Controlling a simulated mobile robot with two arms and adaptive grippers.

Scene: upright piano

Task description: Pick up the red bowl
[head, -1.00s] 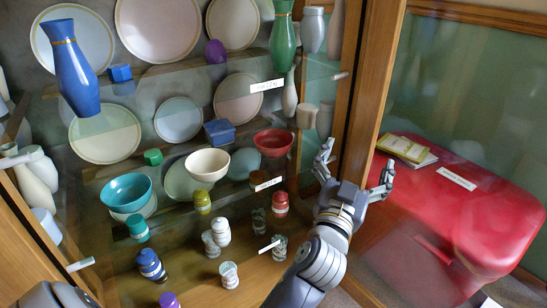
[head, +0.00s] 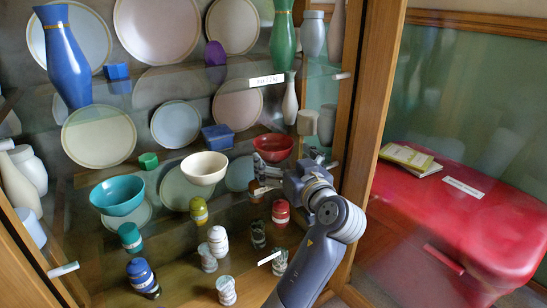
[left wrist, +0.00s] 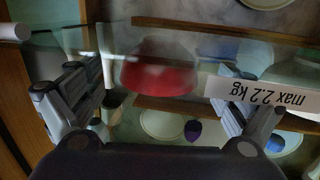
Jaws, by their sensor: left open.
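The red bowl (head: 273,147) stands on a glass shelf at the right side of the cabinet. It also shows in the left wrist view (left wrist: 158,78), ahead of and between my spread fingers, seen dimly through glass. My left gripper (head: 287,170) is open and empty, just below and in front of the bowl in the head view. Its two fingers also show in the left wrist view (left wrist: 162,85), one on each side. I cannot tell how far the fingertips are from the bowl. My right gripper is out of view.
A cream bowl (head: 204,168) and a teal bowl (head: 120,196) stand left of the red bowl. A wooden door post (head: 370,100) rises close to the right of my arm. Several small jars stand below. A red case (head: 460,225) lies at the right.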

